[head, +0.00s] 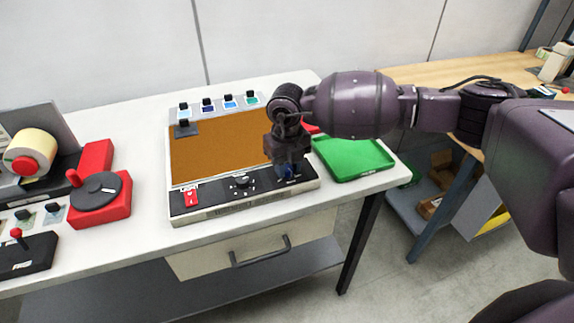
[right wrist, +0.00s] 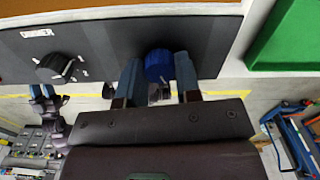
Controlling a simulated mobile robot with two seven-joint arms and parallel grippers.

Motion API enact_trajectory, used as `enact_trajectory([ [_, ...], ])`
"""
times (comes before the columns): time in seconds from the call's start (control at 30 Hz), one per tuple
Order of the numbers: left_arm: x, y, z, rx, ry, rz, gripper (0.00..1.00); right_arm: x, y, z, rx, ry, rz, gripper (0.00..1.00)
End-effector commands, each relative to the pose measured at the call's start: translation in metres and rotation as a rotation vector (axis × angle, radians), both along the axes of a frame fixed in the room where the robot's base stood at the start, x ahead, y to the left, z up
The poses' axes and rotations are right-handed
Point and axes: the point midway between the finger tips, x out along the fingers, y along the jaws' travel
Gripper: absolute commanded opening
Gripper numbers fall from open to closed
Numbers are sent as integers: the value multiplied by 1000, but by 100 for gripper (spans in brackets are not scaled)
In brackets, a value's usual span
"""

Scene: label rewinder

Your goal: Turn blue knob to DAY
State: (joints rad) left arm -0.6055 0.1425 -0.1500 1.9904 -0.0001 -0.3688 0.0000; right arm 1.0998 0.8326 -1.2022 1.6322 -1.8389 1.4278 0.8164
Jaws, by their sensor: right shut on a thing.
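The blue knob (right wrist: 158,65) sits on the dark front panel of the orange-topped device and shows between my right gripper's fingers in the right wrist view. My right gripper (right wrist: 158,78) is shut on the blue knob, one finger on each side. In the head view my right gripper (head: 287,168) comes down onto the right part of the panel and hides most of the knob. The knob's markings, including DAY, cannot be read.
A black knob (head: 242,182) and a red switch (head: 190,198) are on the same panel (head: 215,208). A green tray (head: 352,155) lies right of the device. A red unit with a black disc (head: 97,192) stands at left. A drawer (head: 250,257) is below the table.

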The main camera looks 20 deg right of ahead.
Motion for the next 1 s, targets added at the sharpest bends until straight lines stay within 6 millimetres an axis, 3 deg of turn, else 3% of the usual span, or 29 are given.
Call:
enact_trajectory([
  [0.6, 0, -1, -15, -1, 8, -2, 43, 1, 0, 0, 0, -3, 536, 8],
  [1.0, -1, -1, -20, 0, 14, -2, 43, 1, 0, 2, 1, -4, 696, 8],
])
